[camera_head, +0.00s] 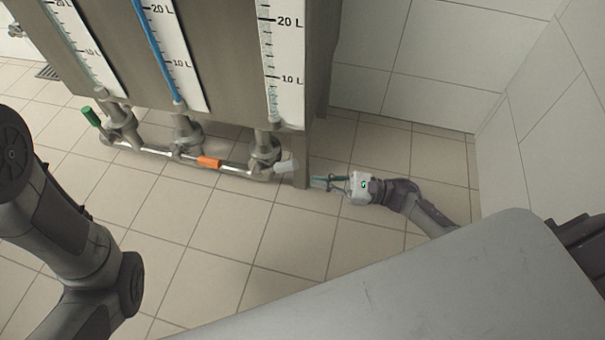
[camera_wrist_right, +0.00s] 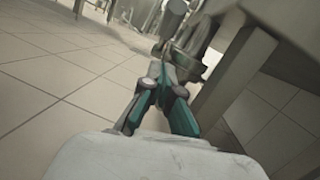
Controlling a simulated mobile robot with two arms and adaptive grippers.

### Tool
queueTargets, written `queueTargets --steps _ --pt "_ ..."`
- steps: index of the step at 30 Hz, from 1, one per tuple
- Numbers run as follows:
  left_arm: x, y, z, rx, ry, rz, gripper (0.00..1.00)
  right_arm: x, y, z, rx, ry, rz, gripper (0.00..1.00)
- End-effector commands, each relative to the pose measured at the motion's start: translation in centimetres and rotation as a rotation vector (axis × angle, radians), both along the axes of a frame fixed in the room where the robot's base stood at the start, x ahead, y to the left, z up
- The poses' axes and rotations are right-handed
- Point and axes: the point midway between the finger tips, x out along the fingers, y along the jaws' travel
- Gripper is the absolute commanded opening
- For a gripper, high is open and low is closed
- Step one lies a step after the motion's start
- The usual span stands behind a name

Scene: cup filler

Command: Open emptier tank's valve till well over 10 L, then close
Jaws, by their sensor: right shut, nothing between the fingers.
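The grey metal tank unit stands at the upper left of the head view, with three gauges. The middle gauge (camera_head: 165,50) has a blue column; the left gauge (camera_head: 75,45) and right gauge (camera_head: 281,60) look pale, their levels hard to read. Below them are a green valve handle (camera_head: 91,116), an orange one (camera_head: 209,162) and a whitish one (camera_head: 286,166). My right gripper (camera_head: 318,182) is just right of the whitish handle, apart from it, shut and empty. Its teal fingers (camera_wrist_right: 161,82) point toward grey valve piping (camera_wrist_right: 190,45) in the wrist view. My left gripper is out of view.
A thin horizontal pipe (camera_head: 150,149) joins the valves. White tiled walls (camera_head: 440,60) are behind and right. The tiled floor (camera_head: 230,235) in front is clear.

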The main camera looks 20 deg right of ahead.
Motion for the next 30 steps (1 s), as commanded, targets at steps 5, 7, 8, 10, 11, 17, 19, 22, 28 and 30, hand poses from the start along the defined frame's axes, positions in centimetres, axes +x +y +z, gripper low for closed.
queueTargets --steps 5,7,8,10,11,17,19,22,28,30 --pt "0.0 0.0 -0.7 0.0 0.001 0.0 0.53 1.1 2.7 1.3 -0.001 -0.003 0.003 0.0" --pt "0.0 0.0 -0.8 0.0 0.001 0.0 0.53 1.2 3.2 2.0 -0.001 -0.002 0.002 0.0" --pt "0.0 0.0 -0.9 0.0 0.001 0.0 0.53 1.3 3.4 2.3 -0.002 -0.002 0.003 0.0" --pt "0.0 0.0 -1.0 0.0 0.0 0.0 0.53 1.4 3.7 2.8 -0.001 0.0 0.002 0.0" --pt "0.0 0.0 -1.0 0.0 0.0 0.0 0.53 1.4 3.9 2.9 -0.002 0.0 0.003 0.0" --pt "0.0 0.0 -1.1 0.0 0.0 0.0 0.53 1.5 4.2 3.5 0.0 0.002 0.001 0.0" --pt "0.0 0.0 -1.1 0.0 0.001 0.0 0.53 1.5 4.2 3.5 -0.001 0.003 0.001 0.0" --pt "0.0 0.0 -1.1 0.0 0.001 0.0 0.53 1.5 4.2 3.5 -0.001 0.003 0.001 0.0" --pt "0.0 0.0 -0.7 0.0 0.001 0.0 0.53 1.5 4.2 3.7 -0.007 0.005 0.001 0.0" --pt "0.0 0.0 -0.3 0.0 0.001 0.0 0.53 1.5 4.2 3.9 -0.015 0.012 0.001 0.0"
